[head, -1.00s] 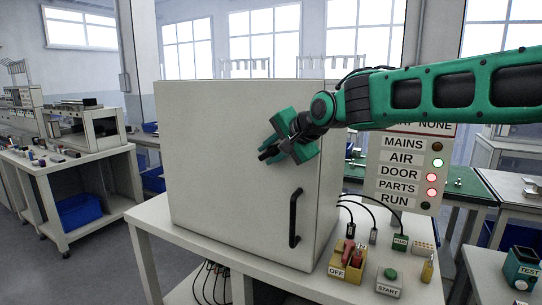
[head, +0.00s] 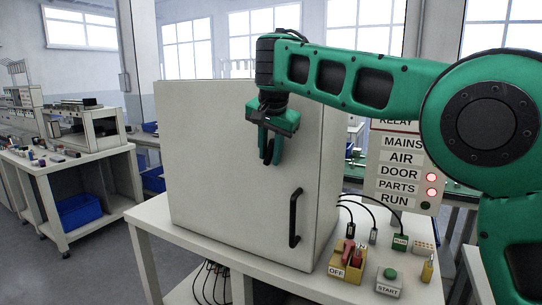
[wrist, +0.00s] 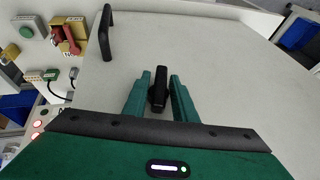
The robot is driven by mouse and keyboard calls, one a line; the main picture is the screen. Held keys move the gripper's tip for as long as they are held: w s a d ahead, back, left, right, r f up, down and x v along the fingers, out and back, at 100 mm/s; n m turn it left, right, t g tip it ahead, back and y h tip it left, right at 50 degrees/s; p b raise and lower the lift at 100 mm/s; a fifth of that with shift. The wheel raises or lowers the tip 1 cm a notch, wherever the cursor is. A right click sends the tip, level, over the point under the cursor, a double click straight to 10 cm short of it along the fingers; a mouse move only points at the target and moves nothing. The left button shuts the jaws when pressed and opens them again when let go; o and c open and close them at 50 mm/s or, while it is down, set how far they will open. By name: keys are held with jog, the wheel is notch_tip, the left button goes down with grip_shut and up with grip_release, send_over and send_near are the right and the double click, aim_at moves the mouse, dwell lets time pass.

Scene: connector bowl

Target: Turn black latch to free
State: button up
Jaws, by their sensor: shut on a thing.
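The black latch (wrist: 158,88) is on the pale front face of the cabinet (head: 215,190). In the wrist view it stands between the two green fingers of my gripper (wrist: 161,80), its long side running along them. In the head view my gripper (head: 270,158) points down at the upper right of this face, shut on the latch. There the fingers hide much of the latch, so its exact angle is hard to tell. The cabinet door looks closed, with a black bar handle (head: 295,218) below and right of my gripper.
A yellow OFF switch box (head: 346,268) with red levers and a START button box (head: 389,280) stand on the bench right of the cabinet. On the sign (head: 403,172), red lamps glow beside DOOR and PARTS. My arm covers its top.

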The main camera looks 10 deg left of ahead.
jog(key=shift+f+n+g+h, duration=0.1)
jog(key=shift+n+g+h, duration=0.2)
jog(key=shift+h, duration=1.2)
jog(key=o, duration=0.8)
jog(key=shift+w, duration=0.1)
jog(key=shift+c, duration=0.2)
jog(key=v, duration=0.7)
jog(key=shift+w+r, duration=0.15)
jog(key=shift+r, duration=0.2)
